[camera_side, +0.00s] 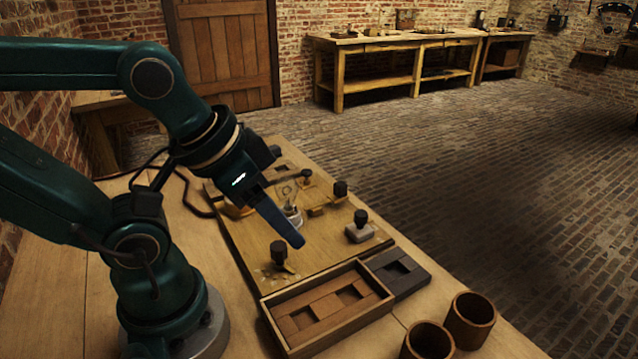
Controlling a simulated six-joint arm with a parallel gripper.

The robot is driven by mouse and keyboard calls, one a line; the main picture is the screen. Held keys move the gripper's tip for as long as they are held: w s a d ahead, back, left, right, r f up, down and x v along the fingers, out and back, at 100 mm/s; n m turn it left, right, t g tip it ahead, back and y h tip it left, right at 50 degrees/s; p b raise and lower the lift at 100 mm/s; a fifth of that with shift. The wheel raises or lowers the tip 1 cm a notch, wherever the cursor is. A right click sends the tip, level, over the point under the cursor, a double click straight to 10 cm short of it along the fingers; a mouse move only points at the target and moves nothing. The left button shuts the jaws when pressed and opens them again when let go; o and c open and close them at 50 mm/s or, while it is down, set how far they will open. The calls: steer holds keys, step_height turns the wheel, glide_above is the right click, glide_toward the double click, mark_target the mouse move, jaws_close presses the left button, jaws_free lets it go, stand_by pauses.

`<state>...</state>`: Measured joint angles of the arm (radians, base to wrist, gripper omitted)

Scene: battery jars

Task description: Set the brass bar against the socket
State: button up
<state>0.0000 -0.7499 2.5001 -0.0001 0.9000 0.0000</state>
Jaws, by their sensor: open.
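My gripper (290,236) hangs over the wooden board, with one long dark finger showing clearly and pointing down to the right. The other finger is mostly hidden. It is open, and I see nothing held in it. A glass bulb in a pale round base, which looks like the socket (292,217), stands on the board just behind the finger and is partly covered by it. A small brass-coloured piece, likely the brass bar (316,211), lies on the board just right of the socket, close to it. Whether they touch is too small to tell.
Black-knobbed pieces stand on the board (250,262): one at the front (279,253), one on a pale block (359,228), one at the back right (340,190). A wooden tray (322,338), a dark slotted block (402,285) and two brown cups (470,320) stand in front.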

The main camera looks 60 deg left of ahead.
steer(key=shift+o, duration=0.8)
step_height(320, 180, up, 2)
steer(key=w+m+t, duration=0.1)
steer(key=w+m, duration=0.1)
steer(key=n+g, duration=0.2)
glide_above(339, 183)
steer(key=s, duration=0.2)
step_height(339, 183, down, 8)
steer(key=shift+s+d+f, duration=0.1)
steer(key=shift+f, duration=0.15)
steer(key=shift+x, duration=2.4)
